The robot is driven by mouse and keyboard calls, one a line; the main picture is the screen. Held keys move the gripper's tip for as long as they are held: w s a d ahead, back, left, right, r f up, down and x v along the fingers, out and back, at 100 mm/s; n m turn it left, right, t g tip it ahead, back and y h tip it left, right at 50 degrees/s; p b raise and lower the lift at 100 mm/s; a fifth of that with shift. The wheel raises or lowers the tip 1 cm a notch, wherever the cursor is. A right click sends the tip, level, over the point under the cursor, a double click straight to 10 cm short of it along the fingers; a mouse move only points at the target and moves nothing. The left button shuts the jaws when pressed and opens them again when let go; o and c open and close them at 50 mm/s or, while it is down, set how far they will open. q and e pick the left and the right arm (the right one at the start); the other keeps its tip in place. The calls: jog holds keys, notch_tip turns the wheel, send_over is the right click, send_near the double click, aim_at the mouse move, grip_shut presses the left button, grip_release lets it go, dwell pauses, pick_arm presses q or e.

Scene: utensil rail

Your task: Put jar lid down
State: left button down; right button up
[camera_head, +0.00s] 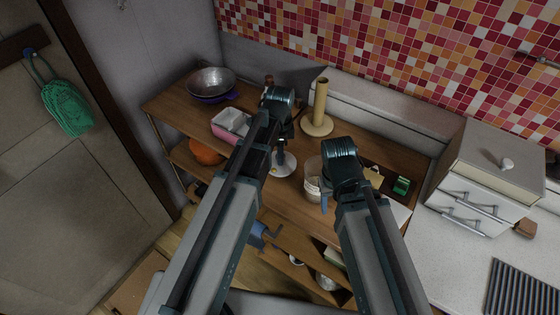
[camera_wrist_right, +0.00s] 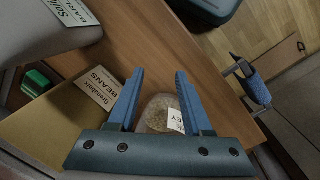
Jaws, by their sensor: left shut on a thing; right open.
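The jar lid (camera_head: 286,168) is a pale round disc in the head view, low on the wooden top in the picture. My left gripper (camera_head: 281,149) is above it, shut, with its fingers at the lid's middle. I cannot tell whether the lid touches the wood. The clear jar (camera_head: 312,186) stands to the right of the lid. In the right wrist view, the jar (camera_wrist_right: 158,112) shows grainy contents and a white label, between my right fingers. My right gripper (camera_wrist_right: 155,75) is open; in the head view the right arm partly hides the jar.
A paper towel holder (camera_head: 319,108) stands behind. A drawer cabinet (camera_head: 478,205) is further right.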

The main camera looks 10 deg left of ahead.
pick_arm(q)
jog(key=shift+f+b, duration=0.7)
jog(key=shift+f, duration=0.55)
pick_arm(e)
jog(key=shift+f, duration=1.2)
pick_arm(q)
jog(key=shift+f, duration=0.2)
pick_arm(e)
jog(key=shift+f, duration=0.2)
pick_arm(q)
jog(key=c, duration=0.5)
grip_release()
jog(key=shift+r, duration=0.1)
jog(key=shift+r, duration=0.1)
pick_arm(e)
jog(key=shift+r, duration=0.15)
pick_arm(q)
notch_tip(320, 180, up, 12)
jog(key=p, duration=1.2)
jog(key=s+d+n, duration=0.3)
jog(key=s+n, duration=0.2)
jog(key=s, duration=0.3)
jog(key=s+d+n+y, duration=0.1)
jog(key=s+d+n, duration=0.2)
jog(key=s+n, duration=0.3)
jog(key=shift+s, duration=0.9)
pick_arm(e)
notch_tip(320, 180, up, 12)
